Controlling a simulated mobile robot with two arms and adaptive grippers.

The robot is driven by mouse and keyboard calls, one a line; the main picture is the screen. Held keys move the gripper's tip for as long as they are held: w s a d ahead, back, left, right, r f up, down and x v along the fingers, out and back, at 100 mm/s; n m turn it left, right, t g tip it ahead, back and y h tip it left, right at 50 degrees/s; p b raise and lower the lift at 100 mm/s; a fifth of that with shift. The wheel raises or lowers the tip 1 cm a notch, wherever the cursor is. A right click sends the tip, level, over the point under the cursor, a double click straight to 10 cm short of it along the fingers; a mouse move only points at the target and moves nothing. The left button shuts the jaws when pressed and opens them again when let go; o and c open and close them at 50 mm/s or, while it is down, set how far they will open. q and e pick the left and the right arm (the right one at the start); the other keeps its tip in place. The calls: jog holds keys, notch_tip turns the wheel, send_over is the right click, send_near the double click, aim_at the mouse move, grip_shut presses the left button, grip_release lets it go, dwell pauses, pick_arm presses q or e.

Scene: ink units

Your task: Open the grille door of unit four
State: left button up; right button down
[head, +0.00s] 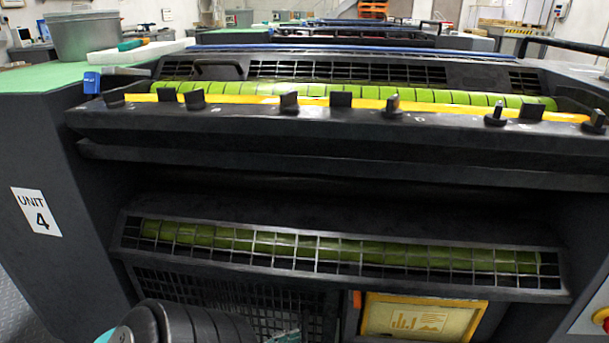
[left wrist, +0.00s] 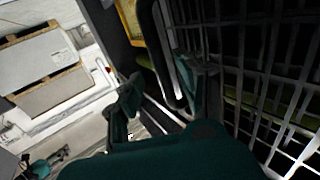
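Unit four carries a white "UNIT 4" label (head: 37,212) on its dark left side panel in the head view. A dark mesh grille door (head: 235,293) is low on its front, partly hidden by my left arm. In the left wrist view a barred grille (left wrist: 285,65) fills the right side, with a dark looped handle (left wrist: 157,45) beside it. My left gripper (left wrist: 160,90) has its teal fingers spread, with the handle between them; I cannot tell whether they touch it. Only a teal bit of it shows at the head view's bottom edge. My right gripper is not in view.
A slanted grille (head: 330,255) over a green roller runs above the mesh. A yellow-framed panel (head: 420,318) is right of the mesh. A ledge with dark knobs (head: 340,100) juts out above. A grey bin (head: 83,37) stands on the green top at left.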

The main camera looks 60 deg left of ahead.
pick_arm(q)
jog(key=s, duration=0.9)
jog(key=shift+a, duration=0.3)
jog(key=shift+w, duration=0.1)
